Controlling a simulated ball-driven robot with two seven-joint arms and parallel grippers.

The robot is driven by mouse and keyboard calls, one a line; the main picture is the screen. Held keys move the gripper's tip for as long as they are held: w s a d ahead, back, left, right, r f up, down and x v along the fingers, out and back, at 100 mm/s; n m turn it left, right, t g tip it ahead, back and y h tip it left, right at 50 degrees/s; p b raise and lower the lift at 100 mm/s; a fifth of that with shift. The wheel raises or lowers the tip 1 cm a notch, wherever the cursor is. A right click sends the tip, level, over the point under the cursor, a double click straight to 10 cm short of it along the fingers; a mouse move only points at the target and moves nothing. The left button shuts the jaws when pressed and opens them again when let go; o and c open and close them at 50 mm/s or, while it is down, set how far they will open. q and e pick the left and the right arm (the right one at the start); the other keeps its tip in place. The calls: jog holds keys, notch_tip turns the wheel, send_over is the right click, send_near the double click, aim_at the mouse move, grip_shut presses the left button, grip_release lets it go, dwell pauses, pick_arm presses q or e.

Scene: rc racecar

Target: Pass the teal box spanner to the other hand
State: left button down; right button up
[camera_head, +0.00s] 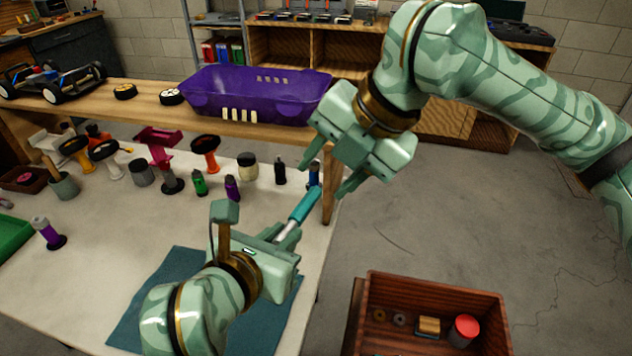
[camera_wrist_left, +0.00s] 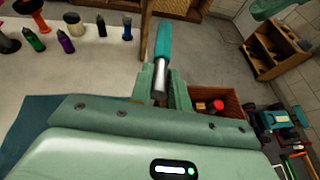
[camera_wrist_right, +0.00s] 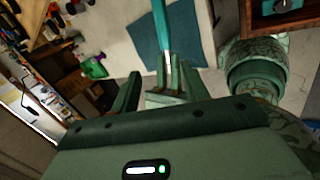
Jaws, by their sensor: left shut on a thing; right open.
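The teal box spanner (camera_head: 304,206) has a teal handle and a silver shaft. My left gripper (camera_head: 287,238) is shut on its silver shaft, with the teal end pointing up and away, tilted. In the left wrist view the spanner (camera_wrist_left: 163,42) rises from between the left fingers (camera_wrist_left: 162,92). My right gripper (camera_head: 322,180) is open and empty, just above the teal end in the head view. In the right wrist view the spanner (camera_wrist_right: 161,28) appears between the right fingers (camera_wrist_right: 160,85) in the picture; I cannot tell its depth there.
A white worktable (camera_head: 130,215) carries several bottles and stands, a teal mat (camera_head: 140,312) and a green tray (camera_head: 12,236). A purple bin (camera_head: 255,92) and a toy car (camera_head: 52,82) sit on a wooden shelf.

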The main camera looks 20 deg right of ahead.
aim_at(296, 214)
jog(key=x, duration=1.1)
jog(key=shift+w+f, duration=0.1)
jog(key=shift+f, duration=0.05)
grip_shut()
pick_arm(q)
jog(key=c, duration=1.2)
grip_release()
jog(key=shift+c, duration=0.2)
